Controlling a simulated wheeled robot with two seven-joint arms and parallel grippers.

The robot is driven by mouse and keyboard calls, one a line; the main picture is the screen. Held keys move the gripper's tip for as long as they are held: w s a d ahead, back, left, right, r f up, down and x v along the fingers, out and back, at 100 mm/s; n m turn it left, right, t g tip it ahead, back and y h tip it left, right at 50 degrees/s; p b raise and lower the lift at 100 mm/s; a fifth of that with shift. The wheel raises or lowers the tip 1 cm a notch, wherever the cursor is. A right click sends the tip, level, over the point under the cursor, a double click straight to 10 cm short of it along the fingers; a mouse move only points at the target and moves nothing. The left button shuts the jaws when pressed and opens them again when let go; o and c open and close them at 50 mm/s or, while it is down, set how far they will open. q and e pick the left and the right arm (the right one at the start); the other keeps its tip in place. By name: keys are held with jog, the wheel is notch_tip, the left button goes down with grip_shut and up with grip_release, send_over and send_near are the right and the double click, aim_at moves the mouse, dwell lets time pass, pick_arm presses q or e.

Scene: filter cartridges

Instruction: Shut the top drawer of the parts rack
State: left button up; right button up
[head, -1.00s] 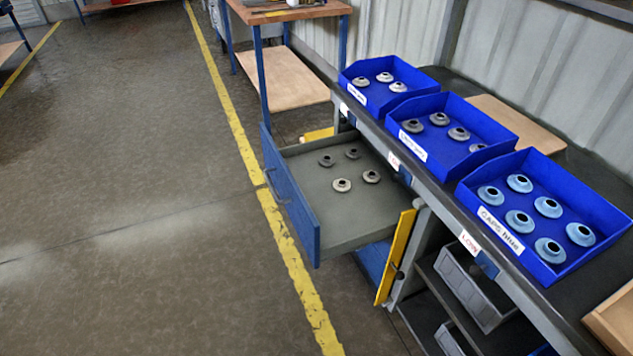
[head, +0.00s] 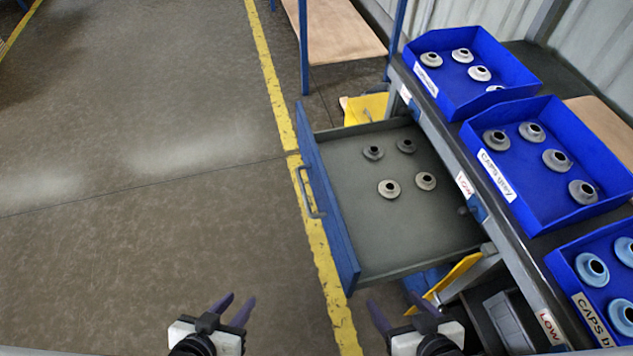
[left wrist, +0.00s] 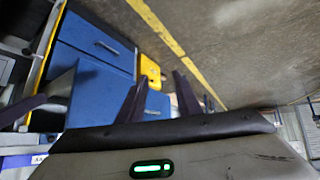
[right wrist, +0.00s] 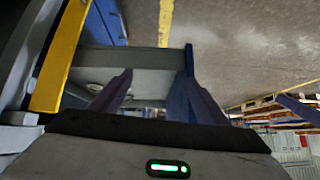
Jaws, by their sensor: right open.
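The top drawer (head: 345,215) of the parts rack stands pulled out in the head view, with a blue front and a grey inside. Several round caps lie on its floor. Its bar handle (head: 306,192) is on the front's left face. My left gripper (head: 234,304) is open and empty, nearer than the drawer and left of its front. My right gripper (head: 396,308) is open and empty, below the drawer's near side in the picture, apart from it. The right wrist view shows the drawer's grey side (right wrist: 130,58) and blue front edge (right wrist: 180,98) beyond the fingers.
Blue bins (head: 470,95) of caps stand on the dark rack top at right. Yellow panels stick out beside the drawer at its far side (head: 365,108) and near side (head: 455,278). A wooden-shelved table (head: 340,35) stands behind. The floor left of the drawer is clear.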

pick_arm(q)
jog(key=shift+s+f, duration=0.35)
jog(key=shift+s, duration=0.25)
pick_arm(e)
jog(key=shift+s+f, duration=0.2)
jog(key=shift+s, duration=0.25)
